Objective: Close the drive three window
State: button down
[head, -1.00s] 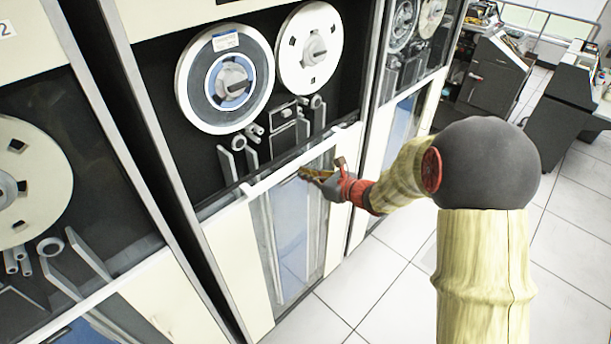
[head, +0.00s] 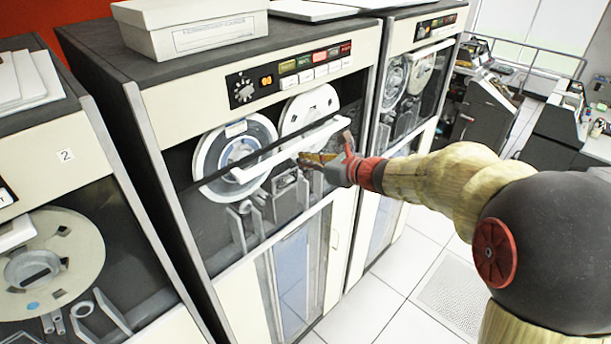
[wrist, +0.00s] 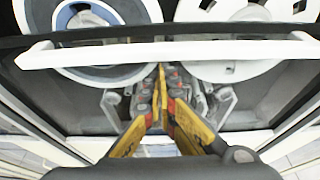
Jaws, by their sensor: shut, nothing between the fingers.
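The middle tape drive (head: 190,133), right of the drive marked "2", has a sliding window with a white handle bar (head: 262,166). The bar lies across the two tape reels, partway up the dark opening, and the reel tops show above it. In the wrist view the bar (wrist: 90,55) spans nearly the whole width. My gripper (head: 304,158) is at the bar, right of its middle. In the wrist view its yellow fingertips (wrist: 161,72) are together just below the bar, with nothing between them. I cannot tell whether they touch it.
The drive marked "2" (head: 66,155) stands at left and another drive (head: 418,75) at right. A white box (head: 190,25) sits on the middle drive, above its button panel (head: 290,75).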

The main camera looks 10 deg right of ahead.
notch_tip(320, 180, up, 13)
jog(key=p, duration=0.6)
